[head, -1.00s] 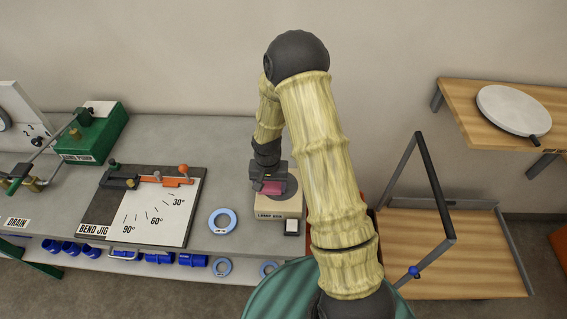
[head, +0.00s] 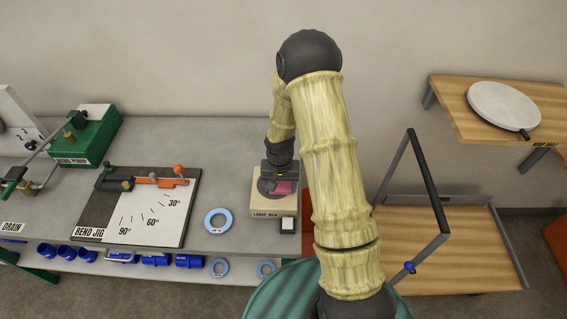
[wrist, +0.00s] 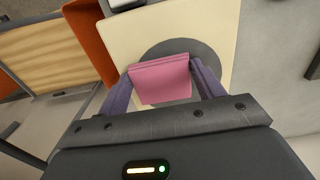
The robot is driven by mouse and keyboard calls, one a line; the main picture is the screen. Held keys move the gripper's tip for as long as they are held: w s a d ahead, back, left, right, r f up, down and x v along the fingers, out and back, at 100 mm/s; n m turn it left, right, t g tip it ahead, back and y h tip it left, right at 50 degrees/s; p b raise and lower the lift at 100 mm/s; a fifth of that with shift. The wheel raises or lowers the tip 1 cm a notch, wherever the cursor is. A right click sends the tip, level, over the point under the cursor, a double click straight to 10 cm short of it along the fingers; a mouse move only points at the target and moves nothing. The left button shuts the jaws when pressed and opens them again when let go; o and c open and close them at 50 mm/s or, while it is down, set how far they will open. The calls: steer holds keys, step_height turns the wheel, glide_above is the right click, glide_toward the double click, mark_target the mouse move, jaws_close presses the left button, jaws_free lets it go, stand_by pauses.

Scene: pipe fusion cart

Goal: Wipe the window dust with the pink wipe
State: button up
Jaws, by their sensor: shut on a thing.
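My gripper (wrist: 162,72) is shut on the pink wipe (wrist: 160,82), which hangs folded between the two purple fingers. In the head view my gripper (head: 280,180) and the pink wipe (head: 285,187) are over the cream lamp box (head: 263,206). The round dark grey window (wrist: 205,52) on the box top lies under the wipe, partly hidden by it and the fingers. I cannot tell whether the wipe touches it, and no separate dust shows.
A small white-topped block (head: 288,224) stands at the box's front right. The bend jig (head: 150,206) and a blue ring (head: 218,221) lie to the left. An orange-red panel (wrist: 92,40) is beside the box. A wooden shelf (head: 450,90) is at right.

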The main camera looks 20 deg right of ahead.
step_height(320, 180, up, 3)
steer(key=shift+f+p, duration=0.1)
steer(key=shift+p, duration=0.6)
steer(key=shift+r+p, duration=1.95)
steer(key=shift+r, duration=0.8)
steer(key=shift+f, duration=0.1)
